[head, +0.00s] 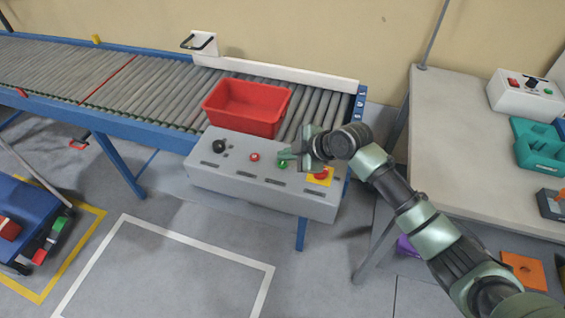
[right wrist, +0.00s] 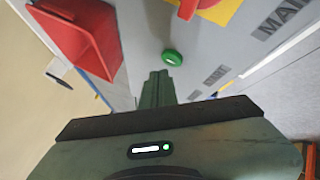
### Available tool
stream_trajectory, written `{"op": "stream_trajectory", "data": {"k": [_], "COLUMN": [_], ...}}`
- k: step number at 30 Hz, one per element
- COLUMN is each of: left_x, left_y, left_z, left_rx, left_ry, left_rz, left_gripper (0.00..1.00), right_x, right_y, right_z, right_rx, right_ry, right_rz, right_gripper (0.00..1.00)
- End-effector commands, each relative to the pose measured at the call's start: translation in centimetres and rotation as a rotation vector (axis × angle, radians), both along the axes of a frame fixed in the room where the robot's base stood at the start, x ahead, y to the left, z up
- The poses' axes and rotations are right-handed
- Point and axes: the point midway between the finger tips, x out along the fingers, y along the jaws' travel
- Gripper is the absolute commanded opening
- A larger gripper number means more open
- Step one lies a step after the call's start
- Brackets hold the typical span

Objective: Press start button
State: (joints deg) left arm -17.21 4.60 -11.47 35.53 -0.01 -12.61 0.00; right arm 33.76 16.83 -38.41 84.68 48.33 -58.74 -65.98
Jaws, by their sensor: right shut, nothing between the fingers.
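The grey control box (head: 262,186) stands at the front of the conveyor. On its top are a black knob (head: 219,146), a red button (head: 255,157), a green button (head: 283,165) and a red mushroom button (head: 320,173) on a yellow plate. My right gripper (head: 284,154) is shut and empty, its tips close to the green button. In the right wrist view the closed fingers (right wrist: 158,80) point toward the green button (right wrist: 172,57), which shows just beyond the tips. I cannot tell whether they touch. My left gripper is not in view.
A red bin (head: 246,122) sits on the roller conveyor (head: 150,93) just behind the control box. A table (head: 460,140) at the right holds a white switch box (head: 525,97) and teal trays (head: 538,157). A blue cart (head: 25,215) stands at the left.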

Motion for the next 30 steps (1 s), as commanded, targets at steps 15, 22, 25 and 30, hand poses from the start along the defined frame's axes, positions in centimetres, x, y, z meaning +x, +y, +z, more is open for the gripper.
{"op": "stream_trajectory", "data": {"k": [15, 22, 25, 30], "left_x": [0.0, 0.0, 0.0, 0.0], "left_y": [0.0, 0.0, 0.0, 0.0], "left_z": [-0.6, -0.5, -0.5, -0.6], "left_rx": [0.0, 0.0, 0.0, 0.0], "left_ry": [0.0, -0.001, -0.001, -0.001], "left_rz": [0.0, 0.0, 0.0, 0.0], "left_gripper": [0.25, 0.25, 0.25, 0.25], "right_x": [0.0, 0.0, 0.0, 0.0], "right_y": [0.0, 0.0, 0.0, 0.0], "right_z": [-0.9, -0.8, -0.8, -1.0], "right_rx": [-0.001, 0.0, 0.0, 0.0], "right_ry": [0.0, 0.0, 0.0, 0.0], "right_rz": [0.001, 0.0, 0.0, 0.0], "right_gripper": [0.0, 0.0, 0.0, 0.0]}}
